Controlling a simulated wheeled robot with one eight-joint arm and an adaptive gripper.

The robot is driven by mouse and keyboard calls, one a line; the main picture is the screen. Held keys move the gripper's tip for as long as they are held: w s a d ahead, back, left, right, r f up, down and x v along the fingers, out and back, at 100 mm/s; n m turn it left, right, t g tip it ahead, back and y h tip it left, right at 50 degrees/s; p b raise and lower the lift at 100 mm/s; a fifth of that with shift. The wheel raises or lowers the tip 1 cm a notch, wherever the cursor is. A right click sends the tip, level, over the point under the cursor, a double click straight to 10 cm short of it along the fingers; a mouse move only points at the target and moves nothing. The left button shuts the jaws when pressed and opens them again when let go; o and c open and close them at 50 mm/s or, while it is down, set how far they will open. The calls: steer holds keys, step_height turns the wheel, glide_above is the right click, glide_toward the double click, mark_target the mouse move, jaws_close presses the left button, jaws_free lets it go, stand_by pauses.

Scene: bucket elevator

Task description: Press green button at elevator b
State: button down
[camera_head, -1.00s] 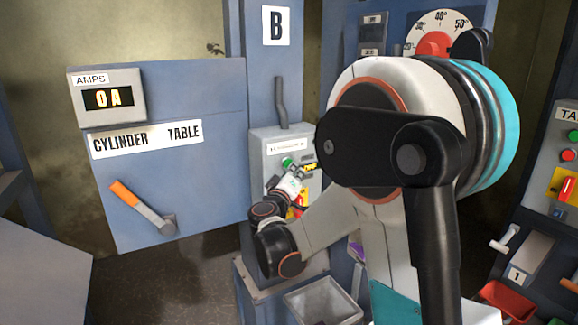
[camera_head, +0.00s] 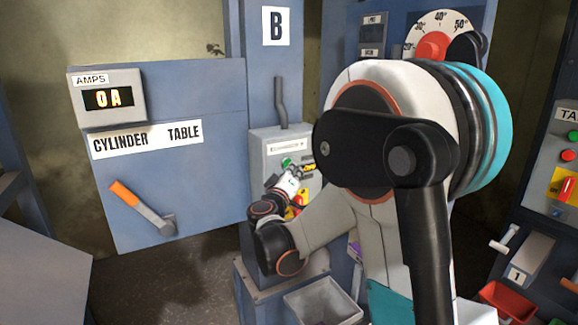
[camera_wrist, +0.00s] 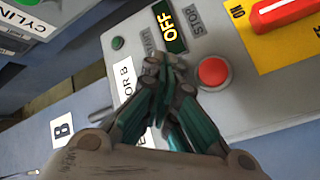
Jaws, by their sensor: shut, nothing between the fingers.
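The grey control box of elevator B (camera_head: 265,150) is on the blue column under the "B" sign (camera_head: 276,26). My gripper (camera_wrist: 165,64) is shut and empty. The fingers partly hide the panel labels. Whether the tips touch the panel I cannot tell.
A red switch on a yellow plate (camera_wrist: 262,38) is at the upper right in the wrist view. The cylinder table cabinet (camera_head: 215,95) with an orange-handled lever (camera_head: 140,207) stands on the left. A grey bin (camera_head: 322,303) stands below the box.

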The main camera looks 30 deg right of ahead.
steer(key=shift+w, duration=0.2)
stand_by(0.5)
steer(key=shift+s, duration=0.9)
steer(key=s, duration=0.5)
steer(key=shift+d, duration=0.1)
steer(key=shift+s, duration=0.1)
stand_by(0.6)
